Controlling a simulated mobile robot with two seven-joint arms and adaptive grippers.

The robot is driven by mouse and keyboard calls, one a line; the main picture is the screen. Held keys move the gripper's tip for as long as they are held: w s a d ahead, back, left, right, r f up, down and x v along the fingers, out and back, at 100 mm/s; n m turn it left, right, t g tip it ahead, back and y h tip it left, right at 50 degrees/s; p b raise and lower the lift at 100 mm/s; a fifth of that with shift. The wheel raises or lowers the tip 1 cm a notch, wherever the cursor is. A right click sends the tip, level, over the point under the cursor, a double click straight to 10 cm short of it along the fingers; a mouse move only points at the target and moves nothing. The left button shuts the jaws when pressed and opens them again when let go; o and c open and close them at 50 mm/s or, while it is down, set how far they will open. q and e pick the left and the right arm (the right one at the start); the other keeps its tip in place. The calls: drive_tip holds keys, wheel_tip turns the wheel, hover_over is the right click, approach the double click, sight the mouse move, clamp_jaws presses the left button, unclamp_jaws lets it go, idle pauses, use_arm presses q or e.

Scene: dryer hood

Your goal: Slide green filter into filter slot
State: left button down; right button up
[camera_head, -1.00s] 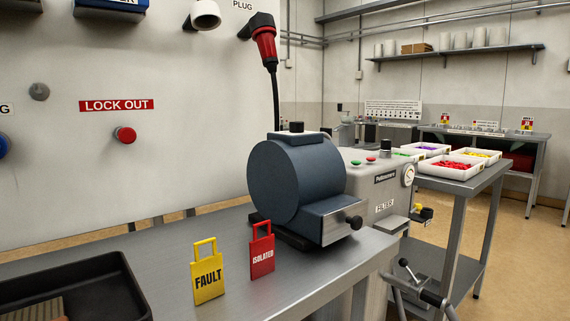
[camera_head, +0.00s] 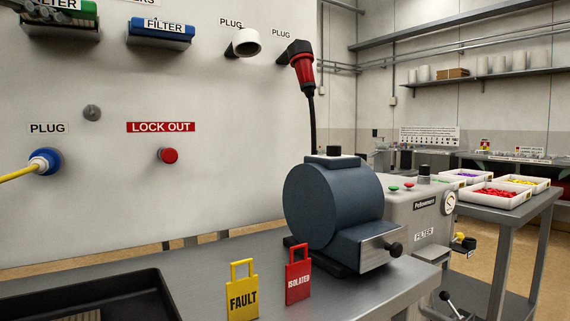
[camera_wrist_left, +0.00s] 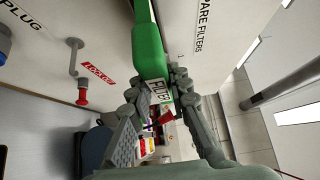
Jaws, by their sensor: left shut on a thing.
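The green filter (camera_wrist_left: 148,45) is between the fingers of my left gripper (camera_wrist_left: 160,95) in the left wrist view. The gripper is shut on it, and a white FILTER label shows between the fingers. In the head view a green filter (camera_head: 60,4) with a FILTER label shows at the top left edge, at the rack on the wall panel, partly cut off. A grey machine (camera_head: 405,210) at the right carries a FILTER label (camera_head: 424,234) low on its front; I cannot make out the slot opening itself. My right gripper is not in view.
A blue filter (camera_head: 162,33) sits on the panel beside the green one. A dark blue drum (camera_head: 330,205) stands on the steel bench (camera_head: 215,270), with yellow FAULT (camera_head: 242,295) and red ISOLATED (camera_head: 298,278) tags in front. A black tray (camera_head: 150,285) is at lower left.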

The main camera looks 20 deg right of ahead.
use_arm(q)
drive_tip(key=shift+s+d+b, duration=0.2)
drive_tip(key=shift+s+b, duration=0.1)
drive_tip(key=shift+s, duration=0.35)
drive_tip(key=shift+s+d+b, duration=0.15)
drive_tip(key=shift+s+b, duration=0.15)
drive_tip(key=shift+s, duration=0.35)
drive_tip(key=shift+s, duration=0.15)
idle(0.3)
drive_tip(key=shift+s+d+b, duration=0.2)
drive_tip(key=shift+s+b, duration=0.15)
drive_tip(key=shift+s, duration=0.05)
drive_tip(key=shift+s+d+b, duration=0.15)
drive_tip(key=shift+s+b, duration=0.1)
drive_tip(key=shift+s, duration=0.35)
drive_tip(key=shift+s+d+b, duration=0.15)
drive_tip(key=shift+s+b, duration=0.05)
drive_tip(key=shift+s, duration=0.4)
